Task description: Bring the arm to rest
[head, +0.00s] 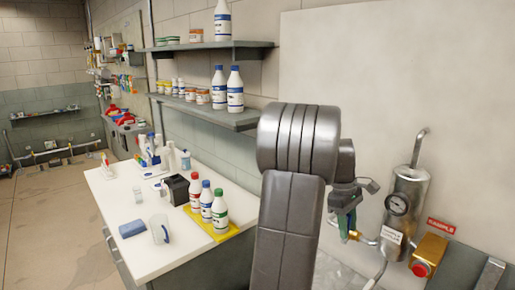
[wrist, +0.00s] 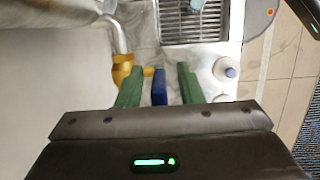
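My gripper (head: 345,222) is at the right of the counter in the head view, low against the pale wall panel, partly hidden by my arm. In the wrist view my gripper (wrist: 159,76) shows two green fingers spread apart. A blue bar-like piece (wrist: 159,88) lies between them, with a gap on each side. A brass fitting (wrist: 124,70) on a pipe is just left of the fingers. In the head view a brass fitting (head: 354,236) is close by the fingertips. I cannot tell whether the fingers touch it.
A metal cylinder (head: 405,195) with a gauge and a yellow valve block (head: 429,254) stand right of my gripper. The white counter (head: 110,190) at left holds bottles on a yellow mat (head: 222,237). Shelves (head: 230,118) project from the wall behind my arm.

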